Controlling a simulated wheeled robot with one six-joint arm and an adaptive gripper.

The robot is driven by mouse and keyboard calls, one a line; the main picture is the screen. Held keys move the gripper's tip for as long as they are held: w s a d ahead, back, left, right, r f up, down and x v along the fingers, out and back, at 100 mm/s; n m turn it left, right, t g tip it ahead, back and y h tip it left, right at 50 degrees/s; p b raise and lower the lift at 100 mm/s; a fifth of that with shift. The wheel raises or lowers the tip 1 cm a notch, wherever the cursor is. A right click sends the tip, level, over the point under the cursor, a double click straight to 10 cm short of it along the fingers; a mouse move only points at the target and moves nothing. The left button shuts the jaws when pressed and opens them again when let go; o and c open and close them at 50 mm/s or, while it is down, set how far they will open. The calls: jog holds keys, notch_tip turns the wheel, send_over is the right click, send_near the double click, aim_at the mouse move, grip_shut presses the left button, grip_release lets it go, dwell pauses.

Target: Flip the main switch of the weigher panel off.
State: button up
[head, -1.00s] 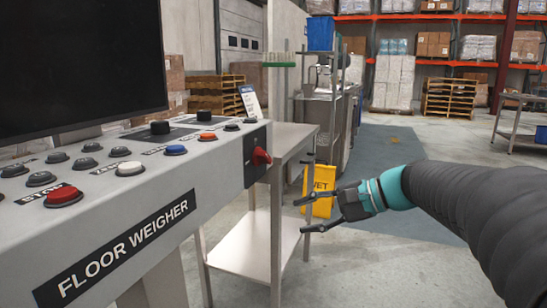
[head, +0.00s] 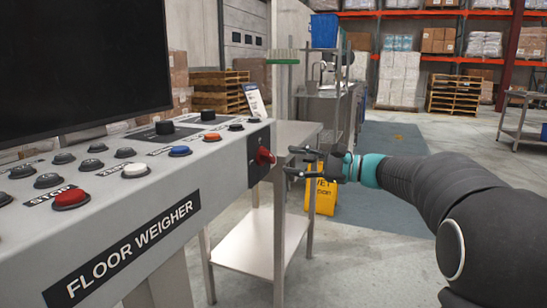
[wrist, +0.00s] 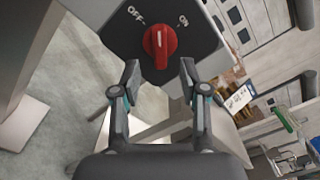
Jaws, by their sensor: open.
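The weigher panel (head: 130,245) is a grey console labelled FLOOR WEIGHER at the left of the head view. Its main switch (head: 265,157) is a red rotary knob on a dark plate at the panel's right end. In the wrist view the red knob (wrist: 160,42) sits between the marks OFF and ON, its white line pointing roughly straight up the picture. My gripper (head: 288,161) is open and empty, its fingers pointing at the knob from the right. In the wrist view the fingertips (wrist: 158,68) are apart, just short of the knob, one on each side.
Several push buttons, including a red STOP button (head: 70,197), line the panel top under a black screen (head: 80,60). A steel table (head: 290,135) stands behind the switch. A yellow wet-floor sign (head: 325,195) stands beyond my gripper. The floor at right is open.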

aim_at(273, 158)
jog(key=x, duration=0.6)
jog(key=shift+s, duration=0.1)
grip_shut()
